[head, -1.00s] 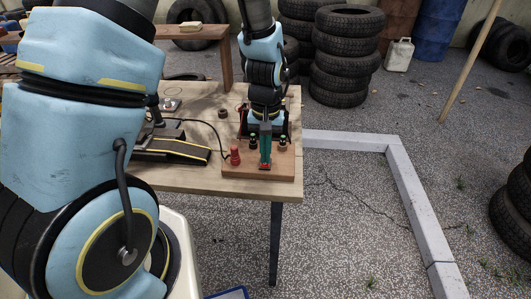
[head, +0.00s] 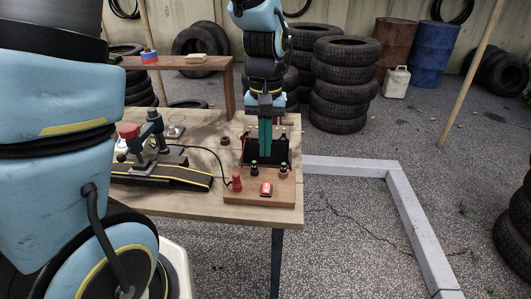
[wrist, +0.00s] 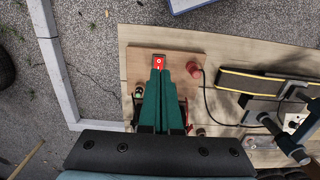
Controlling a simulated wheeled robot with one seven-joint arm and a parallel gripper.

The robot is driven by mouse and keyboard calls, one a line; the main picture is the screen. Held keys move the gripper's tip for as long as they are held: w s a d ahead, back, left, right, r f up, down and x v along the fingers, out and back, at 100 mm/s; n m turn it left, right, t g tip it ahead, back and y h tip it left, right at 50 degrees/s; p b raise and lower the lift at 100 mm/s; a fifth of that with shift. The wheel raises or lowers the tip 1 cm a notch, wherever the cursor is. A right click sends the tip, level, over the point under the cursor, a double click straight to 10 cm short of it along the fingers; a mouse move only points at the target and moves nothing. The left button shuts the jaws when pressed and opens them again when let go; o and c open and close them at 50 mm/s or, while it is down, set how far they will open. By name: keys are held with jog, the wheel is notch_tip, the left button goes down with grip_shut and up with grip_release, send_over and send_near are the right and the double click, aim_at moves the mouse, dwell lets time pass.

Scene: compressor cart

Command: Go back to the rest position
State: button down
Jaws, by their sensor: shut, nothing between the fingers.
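My gripper (head: 265,146) points down above the wooden block at the right end of the table, its green fingers together and empty. In the wrist view the closed fingers (wrist: 158,80) reach toward a red rocker switch. The red switch (head: 266,189) sits on the front part of the wooden block (head: 240,196), apart from the fingertips in the head view. A red knob (head: 236,181) stands to its left, and small dark posts (head: 254,168) with green tops stand behind it.
The table (head: 185,206) also holds a black belt unit (head: 175,173) with a clamp-like device (head: 145,142), joined by a cable. A wooden shelf (head: 180,63) stands behind. Stacked tyres (head: 345,90) are at the back. A pale kerb (head: 400,205) edges open gravel to the right.

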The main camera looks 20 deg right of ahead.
dwell(0.4)
jog(key=w+a+n+t, duration=0.1)
jog(key=a+n, duration=0.1)
jog(key=a, duration=1)
jog(key=w+a+r+n+t, duration=0.1)
jog(key=w+a, duration=0.1)
jog(key=a, duration=1)
jog(key=shift+r+n, duration=0.25)
jog(key=shift+n, duration=0.15)
